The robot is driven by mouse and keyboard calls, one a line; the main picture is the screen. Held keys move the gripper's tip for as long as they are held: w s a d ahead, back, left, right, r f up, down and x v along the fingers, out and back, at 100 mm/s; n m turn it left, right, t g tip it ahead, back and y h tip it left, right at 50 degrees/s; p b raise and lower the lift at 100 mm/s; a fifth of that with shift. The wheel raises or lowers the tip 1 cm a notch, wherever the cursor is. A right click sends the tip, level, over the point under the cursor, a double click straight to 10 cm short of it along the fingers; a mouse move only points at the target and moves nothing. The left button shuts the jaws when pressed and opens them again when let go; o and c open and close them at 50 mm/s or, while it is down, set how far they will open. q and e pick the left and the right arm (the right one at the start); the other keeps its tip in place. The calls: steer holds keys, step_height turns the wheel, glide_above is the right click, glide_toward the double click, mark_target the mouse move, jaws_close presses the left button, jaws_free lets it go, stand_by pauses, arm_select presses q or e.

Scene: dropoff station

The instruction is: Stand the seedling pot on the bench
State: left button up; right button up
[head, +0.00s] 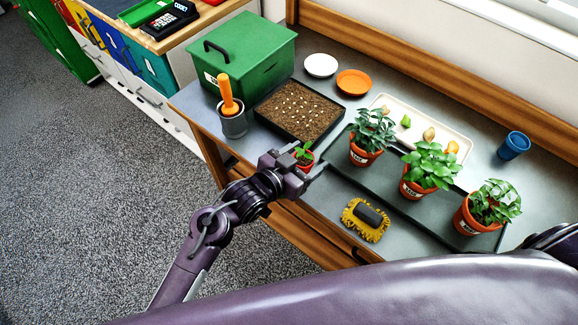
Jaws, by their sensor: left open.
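The seedling pot (306,160) is a small orange-red pot with a little green seedling. In the head view it is near the bench's front edge, just left of the dark tray. My left gripper (305,163) is open at the pot, with its fingers around or just in front of it. The gripper partly hides the pot, and I cannot tell whether the fingers touch it. The pot looks upright. Its base is hidden, so its contact with the grey bench (322,197) is unclear. My right gripper is not in view.
A black seed tray (333,133) lies behind the pot. A grey cup (234,124) with an orange-handled tool and a green box (245,62) stand left. Three potted plants stand on a dark tray (398,200) at right. A yellow brush (366,219) lies in front.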

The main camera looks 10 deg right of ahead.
arm_select(q)
steer(key=b+v, duration=0.1)
steer(key=v, duration=1)
steer(key=a+f+n+y, duration=0.25)
steer(key=a+f, duration=0.25)
steer(key=f, duration=0.6)
steer(key=a+f+n+g+y, duration=0.1)
steer(key=a+f+n+y, duration=0.3)
steer(key=f, duration=0.7)
steer(key=a+f+m+y, duration=0.1)
steer(key=a+f, duration=0.6)
steer(key=f, duration=0.3)
steer(key=s+a+f+n+g+y, duration=0.1)
steer(key=s+a+f+g, duration=0.1)
steer(key=s+f, duration=0.4)
steer(key=s+a+f+n+g+y, duration=0.1)
steer(key=s+a+f, duration=0.4)
steer(key=s, duration=0.8)
steer(key=s+a+f+n+g+y, duration=0.1)
steer(key=s+a+f+g+y, duration=0.1)
steer(key=s+f, duration=0.6)
steer(key=shift+s+a+f+g+y, duration=0.3)
steer(key=shift+s+a+g, duration=0.3)
steer(key=shift+s+a, duration=0.4)
steer(key=shift+w+a, duration=0.15)
steer(key=shift+w, duration=0.05)
